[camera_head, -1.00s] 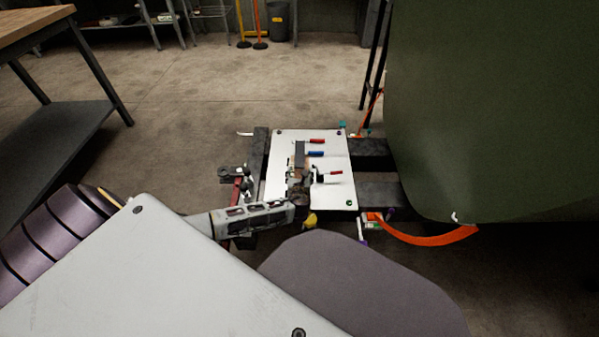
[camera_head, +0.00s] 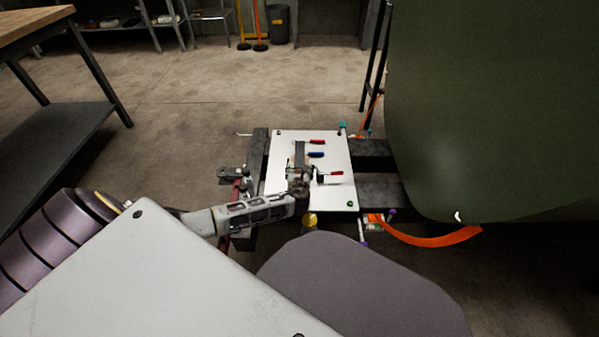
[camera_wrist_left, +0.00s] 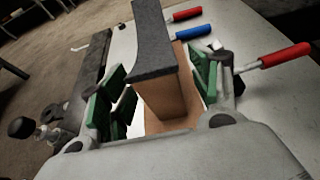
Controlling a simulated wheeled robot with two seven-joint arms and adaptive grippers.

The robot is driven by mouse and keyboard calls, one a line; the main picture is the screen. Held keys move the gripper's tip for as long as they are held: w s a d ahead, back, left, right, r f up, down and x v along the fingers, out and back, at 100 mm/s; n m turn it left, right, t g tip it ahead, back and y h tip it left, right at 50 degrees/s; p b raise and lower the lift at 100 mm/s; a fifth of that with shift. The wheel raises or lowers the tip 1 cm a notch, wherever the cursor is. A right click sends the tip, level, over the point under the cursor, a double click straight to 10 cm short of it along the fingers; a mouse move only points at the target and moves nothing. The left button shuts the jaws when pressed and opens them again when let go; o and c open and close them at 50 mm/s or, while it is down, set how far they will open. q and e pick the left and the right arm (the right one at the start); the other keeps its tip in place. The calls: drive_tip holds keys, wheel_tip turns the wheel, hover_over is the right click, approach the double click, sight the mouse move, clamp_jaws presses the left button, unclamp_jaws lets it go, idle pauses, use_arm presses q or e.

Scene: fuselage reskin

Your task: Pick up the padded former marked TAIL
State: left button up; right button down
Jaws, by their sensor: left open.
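The padded former (camera_wrist_left: 172,80) is a tan block with a dark grey pad on top. In the left wrist view it stands between the green-padded fingers of my left gripper (camera_wrist_left: 158,92). The jaws are open, with a gap beside the block at the left finger; the right finger is close to it. I cannot read any marking on the former. In the head view its dark pad (camera_head: 300,153) shows on the white board (camera_head: 335,185), just beyond my left gripper (camera_head: 300,177). My right gripper is not in view.
Red-handled tools (camera_head: 317,142) and a blue-handled tool (camera_head: 316,155) lie on the board, close to the former. A large green panel (camera_head: 490,100) stands at right, with an orange strap (camera_head: 430,238) below it. A workbench (camera_head: 60,120) stands at left.

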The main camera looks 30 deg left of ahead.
use_arm(q)
drive_tip(key=shift+b+x, duration=0.95)
drive_tip(key=shift+x, duration=0.75)
drive_tip(key=shift+a+r, duration=0.1)
drive_tip(key=shift+r, duration=0.05)
drive_tip(key=shift+c, duration=0.3)
drive_tip(key=shift+c, duration=1.2)
clamp_jaws()
